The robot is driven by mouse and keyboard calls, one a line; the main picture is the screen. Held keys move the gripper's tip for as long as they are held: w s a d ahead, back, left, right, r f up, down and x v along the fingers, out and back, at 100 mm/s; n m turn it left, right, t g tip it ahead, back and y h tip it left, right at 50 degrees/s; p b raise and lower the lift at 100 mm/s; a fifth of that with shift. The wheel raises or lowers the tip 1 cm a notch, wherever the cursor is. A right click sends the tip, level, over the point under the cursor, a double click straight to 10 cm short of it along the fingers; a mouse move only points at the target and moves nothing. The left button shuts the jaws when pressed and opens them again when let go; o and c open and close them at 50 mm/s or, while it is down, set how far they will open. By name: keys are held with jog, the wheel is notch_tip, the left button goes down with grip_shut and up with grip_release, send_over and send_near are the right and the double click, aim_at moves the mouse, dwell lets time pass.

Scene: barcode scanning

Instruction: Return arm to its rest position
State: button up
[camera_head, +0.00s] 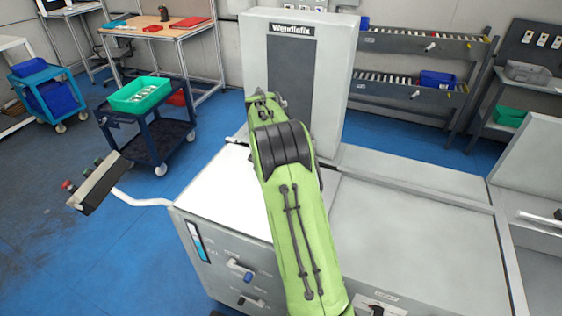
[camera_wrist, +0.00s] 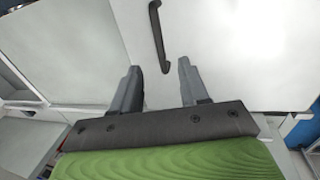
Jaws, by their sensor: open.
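My gripper (camera_wrist: 158,84) shows in the wrist view with its two grey fingers apart and nothing between them. A pale panel (camera_wrist: 225,40) with a black handle (camera_wrist: 157,38) lies beyond the fingertips; I cannot tell the distance. In the head view my green arm reaches forward over the grey machine, and the arm itself hides the gripper's fingers there.
The grey machine (camera_head: 420,240) has a tall housing marked Wendlefix (camera_head: 345,90). A control box (camera_head: 98,184) sticks out at its left. A blue cart (camera_head: 155,125) carries a green bin (camera_head: 140,95). Shelves (camera_head: 415,75) stand behind. Blue floor (camera_head: 60,260) is clear at left.

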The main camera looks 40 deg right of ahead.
jog(key=shift+w+a+r, duration=0.1)
jog(key=shift+w+r, duration=0.05)
jog(key=shift+r, duration=0.6)
jog(key=shift+w+a+r, duration=0.1)
jog(key=shift+r, duration=0.65)
jog(key=shift+r, duration=0.1)
